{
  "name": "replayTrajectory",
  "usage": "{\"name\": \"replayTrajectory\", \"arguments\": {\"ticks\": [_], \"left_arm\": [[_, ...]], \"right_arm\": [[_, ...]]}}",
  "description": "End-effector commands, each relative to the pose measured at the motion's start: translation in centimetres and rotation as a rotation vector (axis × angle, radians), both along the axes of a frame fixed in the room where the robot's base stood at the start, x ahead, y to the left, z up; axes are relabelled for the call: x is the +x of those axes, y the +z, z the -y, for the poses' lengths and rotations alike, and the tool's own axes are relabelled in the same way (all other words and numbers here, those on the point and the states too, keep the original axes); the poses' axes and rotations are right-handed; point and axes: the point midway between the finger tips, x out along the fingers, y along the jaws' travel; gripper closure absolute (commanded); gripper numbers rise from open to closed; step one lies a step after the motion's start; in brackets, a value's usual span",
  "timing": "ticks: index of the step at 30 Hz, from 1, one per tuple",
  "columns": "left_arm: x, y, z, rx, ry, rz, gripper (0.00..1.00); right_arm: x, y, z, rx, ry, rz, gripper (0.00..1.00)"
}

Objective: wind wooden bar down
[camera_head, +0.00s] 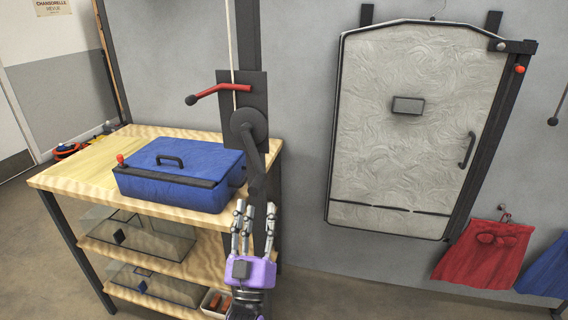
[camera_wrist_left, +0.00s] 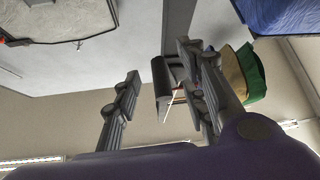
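A dark winch plate (camera_head: 258,89) is on an upright post, with a round hub and a crank arm (camera_head: 257,175) hanging down from it. A red lever (camera_head: 217,89) sticks out to the left of the plate. A pale rope (camera_head: 231,40) runs up from it. My purple left gripper (camera_head: 255,208) points up at the lower end of the crank. Its fingers are apart. In the left wrist view, a dark grip-like part (camera_wrist_left: 161,78) shows between the open fingers, nearer the right one; I cannot tell whether they touch. No wooden bar shows. My right gripper is not in view.
A wooden shelf table (camera_head: 75,177) with a blue case (camera_head: 160,187) stands left of the post. Clear bins are on its lower shelves. A pale textured panel (camera_head: 430,85) is on the wall to the right. Red cloth (camera_head: 480,255) hangs further right.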

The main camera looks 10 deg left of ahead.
Motion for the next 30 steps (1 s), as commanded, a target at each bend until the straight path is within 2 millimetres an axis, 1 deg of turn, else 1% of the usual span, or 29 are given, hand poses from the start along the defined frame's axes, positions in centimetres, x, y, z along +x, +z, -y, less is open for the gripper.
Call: {"name": "replayTrajectory", "arguments": {"ticks": [1,4,7,11,15,19,24,30], "left_arm": [[-0.8,-0.9,-0.5,-0.003,0.013,0.023,0.61],[-1.9,-0.1,-0.7,-0.008,0.021,0.09,0.61],[-2.1,0.8,-0.8,-0.01,0.024,0.124,0.61],[-1.1,2.1,-1.0,-0.01,0.023,0.13,0.61],[0.6,3.8,-1.3,-0.01,0.023,0.129,0.61],[2.0,5.1,-1.5,-0.01,0.023,0.128,0.61],[3.0,5.9,-1.7,-0.009,0.023,0.126,0.61],[3.2,6.0,-1.7,-0.01,0.024,0.124,0.61]], "right_arm": [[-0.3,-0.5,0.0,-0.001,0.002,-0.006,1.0],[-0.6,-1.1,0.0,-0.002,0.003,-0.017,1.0],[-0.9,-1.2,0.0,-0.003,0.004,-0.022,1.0],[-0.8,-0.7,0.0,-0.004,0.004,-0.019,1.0],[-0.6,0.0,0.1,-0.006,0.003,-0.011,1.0],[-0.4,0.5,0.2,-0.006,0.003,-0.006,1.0],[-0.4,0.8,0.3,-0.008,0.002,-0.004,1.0],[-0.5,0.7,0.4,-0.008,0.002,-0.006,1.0]]}}
